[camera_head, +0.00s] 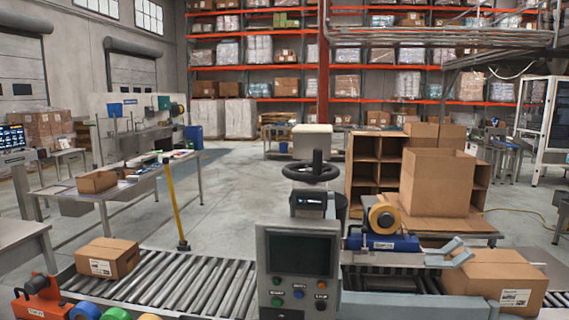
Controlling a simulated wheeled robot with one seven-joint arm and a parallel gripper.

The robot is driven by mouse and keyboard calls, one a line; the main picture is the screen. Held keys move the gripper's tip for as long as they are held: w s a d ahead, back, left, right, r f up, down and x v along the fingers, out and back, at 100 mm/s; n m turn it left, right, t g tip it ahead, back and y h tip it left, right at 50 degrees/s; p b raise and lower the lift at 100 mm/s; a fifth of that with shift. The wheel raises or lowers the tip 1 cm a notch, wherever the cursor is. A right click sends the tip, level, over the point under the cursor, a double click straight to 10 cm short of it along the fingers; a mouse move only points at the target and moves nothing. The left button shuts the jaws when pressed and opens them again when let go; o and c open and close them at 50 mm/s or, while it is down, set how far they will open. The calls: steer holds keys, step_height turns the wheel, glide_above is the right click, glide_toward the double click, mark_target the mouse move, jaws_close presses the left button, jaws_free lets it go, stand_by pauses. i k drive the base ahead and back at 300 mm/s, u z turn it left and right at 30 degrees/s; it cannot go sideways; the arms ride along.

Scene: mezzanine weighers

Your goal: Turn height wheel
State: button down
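A black spoked handwheel (298,173), which looks like the height wheel, is mounted near the middle of the view with an upright knob on its rim. It sits above a small dark display unit (308,203). Below that is a grey control panel (298,262) with a dark screen and several coloured buttons. No part of my gripper shows in this view, so its place relative to the wheel cannot be seen.
A roller conveyor (175,283) carries a closed carton (107,258) on the left. A blue tape unit (382,240) with a tan roll and another carton (495,280) stand right of the panel. An orange dispenser (40,298) is at lower left. Open floor lies behind.

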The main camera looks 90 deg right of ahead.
mark_target(315, 172)
steer(key=z, duration=0.55)
steer(key=i, duration=0.8)
steer(key=z, duration=0.85)
